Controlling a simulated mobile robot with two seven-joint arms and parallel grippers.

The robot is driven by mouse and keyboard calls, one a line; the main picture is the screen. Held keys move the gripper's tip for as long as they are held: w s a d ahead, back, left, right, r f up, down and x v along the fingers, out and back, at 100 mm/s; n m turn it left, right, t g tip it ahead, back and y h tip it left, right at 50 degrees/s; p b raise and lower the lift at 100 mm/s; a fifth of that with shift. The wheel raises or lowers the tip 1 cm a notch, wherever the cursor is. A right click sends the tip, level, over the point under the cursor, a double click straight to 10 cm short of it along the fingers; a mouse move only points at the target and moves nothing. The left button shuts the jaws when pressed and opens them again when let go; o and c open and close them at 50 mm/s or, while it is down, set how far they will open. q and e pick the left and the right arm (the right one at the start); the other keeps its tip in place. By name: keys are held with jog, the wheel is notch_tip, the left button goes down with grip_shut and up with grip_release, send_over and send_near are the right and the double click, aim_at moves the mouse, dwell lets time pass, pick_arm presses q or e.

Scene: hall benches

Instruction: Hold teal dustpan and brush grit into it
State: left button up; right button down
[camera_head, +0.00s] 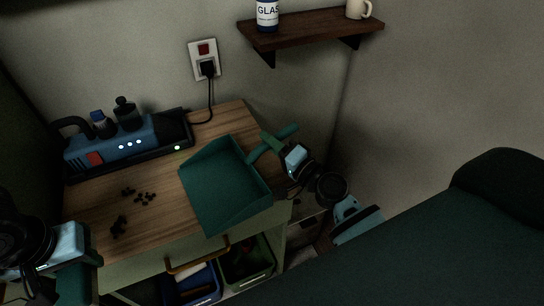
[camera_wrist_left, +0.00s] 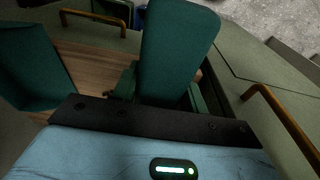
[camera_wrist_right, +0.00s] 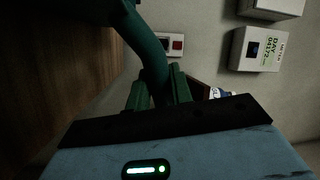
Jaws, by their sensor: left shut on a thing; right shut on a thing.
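The teal dustpan (camera_head: 222,185) lies on the wooden bench top at its right side, its open side toward the left. My right gripper (camera_head: 287,149) is shut on the dustpan's handle (camera_wrist_right: 148,45), which runs up between its fingers in the right wrist view. Dark grit (camera_head: 142,198) lies in loose clumps on the wood left of the dustpan. My left gripper (camera_head: 86,262) is at the lower left, by the bench's front edge. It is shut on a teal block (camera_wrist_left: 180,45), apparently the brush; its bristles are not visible.
A blue device (camera_head: 110,145) with dark knobs stands at the back left of the bench, near a wall socket (camera_head: 204,60) with a plugged cable. A wooden shelf (camera_head: 310,30) holds a labelled container and a mug. Below the front handle (camera_head: 198,258) are bins. A dark padded form fills the lower right.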

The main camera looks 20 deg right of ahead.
jog(key=w+d, duration=0.1)
jog(key=w, duration=0.2)
jog(key=w+d, duration=0.1)
jog(key=shift+w+d+f, duration=0.1)
jog(key=shift+w+d, duration=0.05)
jog(key=shift+d, duration=0.2)
jog(key=shift+f, duration=0.15)
dwell(0.3)
jog(key=c, duration=1.5)
grip_release()
jog(key=shift+c, duration=0.4)
jog(key=c, duration=0.5)
